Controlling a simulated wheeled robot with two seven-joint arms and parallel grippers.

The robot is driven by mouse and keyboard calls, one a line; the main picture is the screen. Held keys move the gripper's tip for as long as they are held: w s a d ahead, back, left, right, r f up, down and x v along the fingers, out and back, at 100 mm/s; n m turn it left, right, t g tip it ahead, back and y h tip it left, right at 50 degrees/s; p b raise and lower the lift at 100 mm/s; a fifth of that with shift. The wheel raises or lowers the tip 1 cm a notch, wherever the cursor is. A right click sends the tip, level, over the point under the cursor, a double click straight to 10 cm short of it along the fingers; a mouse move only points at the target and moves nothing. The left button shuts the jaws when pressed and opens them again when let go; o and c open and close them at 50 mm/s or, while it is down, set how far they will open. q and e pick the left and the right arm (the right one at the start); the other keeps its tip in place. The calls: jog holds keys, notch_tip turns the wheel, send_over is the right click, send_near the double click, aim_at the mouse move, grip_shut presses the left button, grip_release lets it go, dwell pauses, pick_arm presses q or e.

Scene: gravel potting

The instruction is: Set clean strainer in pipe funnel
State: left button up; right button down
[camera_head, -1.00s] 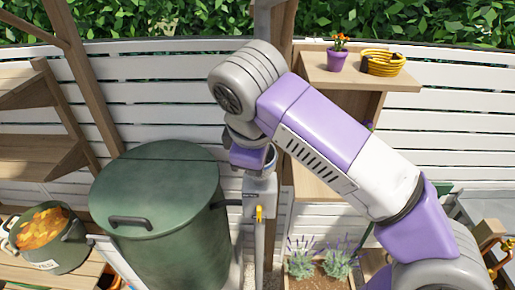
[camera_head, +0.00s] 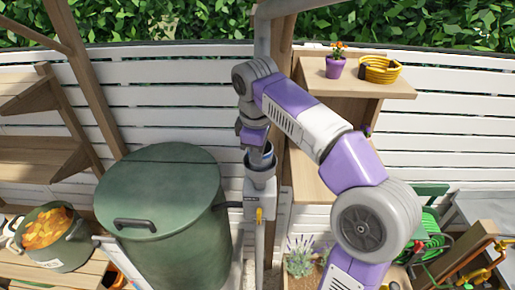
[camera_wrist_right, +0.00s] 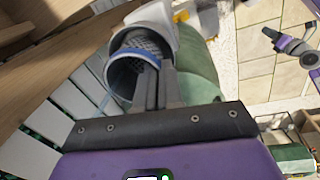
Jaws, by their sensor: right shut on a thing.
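The pipe funnel (camera_head: 261,181) is a grey cup on top of the downpipe, right of the green barrel. In the wrist view its round mouth (camera_wrist_right: 117,77) faces the camera. The strainer (camera_wrist_right: 142,52), grey mesh with a blue rim, shows within the funnel mouth; whether it is fully seated I cannot tell. My right gripper (camera_head: 257,151) is directly above the funnel. In the wrist view its fingers (camera_wrist_right: 153,75) are shut on the strainer's blue rim. My left arm's end (camera_wrist_right: 275,38) shows small at the upper right of the wrist view; its jaws are unclear.
The large green lidded barrel (camera_head: 157,203) stands close left of the pipe. A yellow tap handle (camera_head: 259,214) sits below the funnel. A wooden shelf (camera_head: 345,84) with a flower pot (camera_head: 335,67) and yellow coil (camera_head: 380,70) is at the right. A leaf-filled pot (camera_head: 70,253) stands far left.

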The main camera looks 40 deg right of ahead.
jog(key=shift+w+d+r+g+p, duration=0.2)
jog(key=shift+w+d+g+p, duration=0.05)
jog(key=shift+w+g+p, duration=0.1)
jog(key=shift+s+f, duration=0.15)
jog(key=shift+f, duration=0.75)
pick_arm(q)
jog(key=shift+r, duration=0.55)
pick_arm(e)
jog(key=shift+s+a+y, duration=0.1)
jog(key=shift+y, duration=0.2)
jog(key=shift+f, duration=0.1)
jog(key=shift+f+b, duration=0.3)
jog(key=shift+b, duration=0.1)
pick_arm(q)
jog(key=shift+f, duration=0.2)
pick_arm(e)
jog(key=c, duration=1.3)
grip_release()
jog(key=shift+r, duration=0.55)
pick_arm(q)
jog(key=shift+r, duration=0.2)
pick_arm(e)
jog(key=shift+a+r, duration=0.15)
jog(key=shift+r, duration=3.4)
